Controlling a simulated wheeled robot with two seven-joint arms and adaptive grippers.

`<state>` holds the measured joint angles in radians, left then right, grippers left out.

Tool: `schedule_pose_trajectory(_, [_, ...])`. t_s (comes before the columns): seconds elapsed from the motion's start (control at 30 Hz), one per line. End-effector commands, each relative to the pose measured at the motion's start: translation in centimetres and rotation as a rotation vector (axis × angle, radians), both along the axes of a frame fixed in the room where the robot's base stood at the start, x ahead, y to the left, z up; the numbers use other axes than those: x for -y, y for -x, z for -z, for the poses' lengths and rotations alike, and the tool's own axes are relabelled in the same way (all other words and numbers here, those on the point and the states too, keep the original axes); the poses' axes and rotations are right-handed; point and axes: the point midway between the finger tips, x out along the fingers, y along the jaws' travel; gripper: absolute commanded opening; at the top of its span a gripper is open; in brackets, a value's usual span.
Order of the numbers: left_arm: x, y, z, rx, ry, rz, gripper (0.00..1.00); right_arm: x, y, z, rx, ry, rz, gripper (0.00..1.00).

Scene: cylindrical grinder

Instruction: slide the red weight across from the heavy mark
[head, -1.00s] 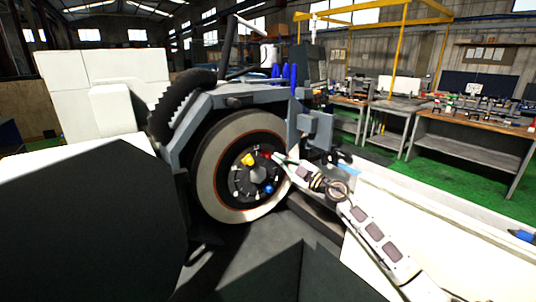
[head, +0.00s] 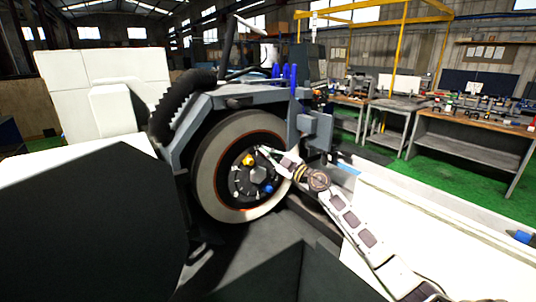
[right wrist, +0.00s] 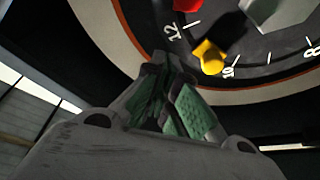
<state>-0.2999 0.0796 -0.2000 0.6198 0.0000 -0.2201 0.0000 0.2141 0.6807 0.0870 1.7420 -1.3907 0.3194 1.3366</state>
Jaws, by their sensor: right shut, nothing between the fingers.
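The red weight (right wrist: 187,4) shows at the top edge of the right wrist view, cut off by the frame, near the number 12 on the dark dial. In the head view I cannot make it out; my right gripper covers that part of the dial. The yellow weight (head: 248,160) and the blue weight (head: 268,188) sit on the dial's face (head: 241,183). The yellow one also shows in the right wrist view (right wrist: 208,56). My right gripper (head: 264,150) is shut and empty at the dial's upper right. I cannot read a heavy mark. My left gripper is out of view.
The dial sits inside the large pale grinding wheel (head: 208,175), under a grey guard (head: 222,101). A grey block (head: 316,132) stands just right of the wheel. A white machine surface (head: 430,220) lies below my right arm. Workbenches stand farther back.

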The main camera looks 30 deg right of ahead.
Motion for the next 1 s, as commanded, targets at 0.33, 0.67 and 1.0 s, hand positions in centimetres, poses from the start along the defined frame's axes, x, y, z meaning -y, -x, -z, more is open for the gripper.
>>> schedule_pose_trajectory(0.33, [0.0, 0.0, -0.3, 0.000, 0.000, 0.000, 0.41, -0.7, -2.2, -0.6, 0.001, -0.002, -0.001, 0.00])
schedule_pose_trajectory(0.67, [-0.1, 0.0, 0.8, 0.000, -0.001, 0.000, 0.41, 0.5, -3.0, 1.0, -0.002, -0.004, 0.000, 0.00])
schedule_pose_trajectory(1.0, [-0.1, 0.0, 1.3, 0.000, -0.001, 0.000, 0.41, 1.9, -3.0, 2.1, -0.001, -0.001, -0.001, 0.00])
